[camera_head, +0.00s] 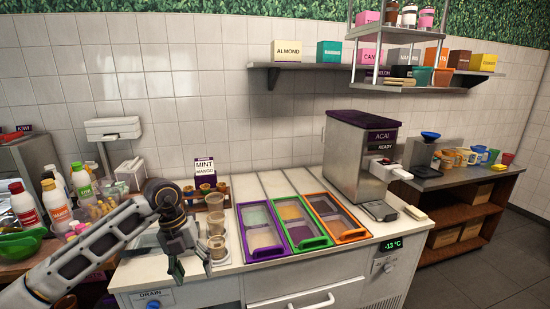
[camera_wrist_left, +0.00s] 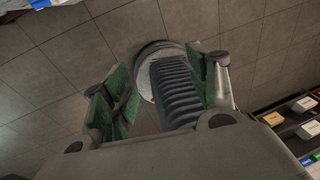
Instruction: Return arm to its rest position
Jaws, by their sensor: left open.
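My left arm (camera_head: 95,252) comes in from the left in the head view. Its gripper (camera_head: 192,268) hangs with the fingers pointing down, in front of the counter's left part near the stacked cups. In the left wrist view the gripper (camera_wrist_left: 163,95) is open, with green pads on both fingers and nothing between them. Behind the fingers, that view shows grey floor tiles and a dark ribbed column on a round base. My right gripper is not in view.
Cups (camera_head: 217,225) stand close to the left gripper on the white counter (camera_head: 230,277). Purple, green and orange framed bins (camera_head: 304,243) sit to the right. An acai machine (camera_head: 352,155) stands behind them. Bottles (camera_head: 57,205) and a green bowl (camera_head: 20,245) crowd the left side.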

